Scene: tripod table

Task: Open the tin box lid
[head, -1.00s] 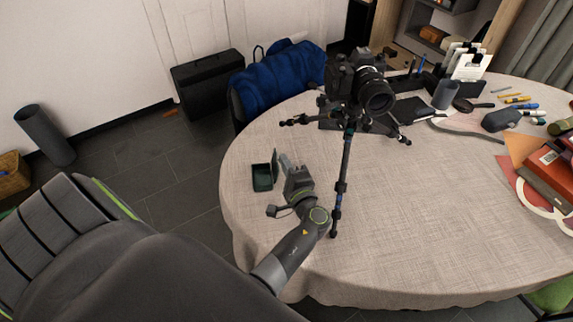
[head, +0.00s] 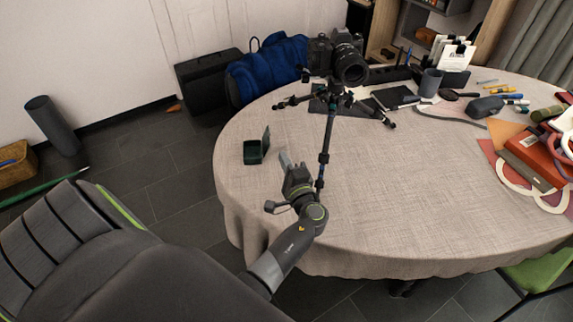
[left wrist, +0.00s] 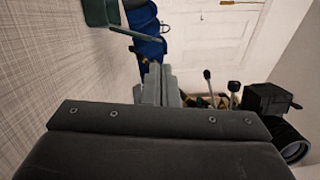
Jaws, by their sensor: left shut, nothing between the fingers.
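The dark green tin box (head: 253,153) stands on the left part of the round table. Its lid (head: 266,139) stands up, open, on the box's right side. In the left wrist view, part of the tin box (left wrist: 97,12) shows at the top edge, with the lid (left wrist: 135,33) beside it. My left gripper (head: 285,160) is just right of the lid, apart from it, shut and empty. Its closed fingers also show in the left wrist view (left wrist: 158,82). My right gripper is in neither view.
A camera (head: 340,58) on a tripod (head: 325,140) stands close to the right of my left gripper. The cloth-covered table (head: 400,200) is clear at front right. A cup (head: 431,82), pens and books lie farther right. A blue bag (head: 268,70) is behind the table.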

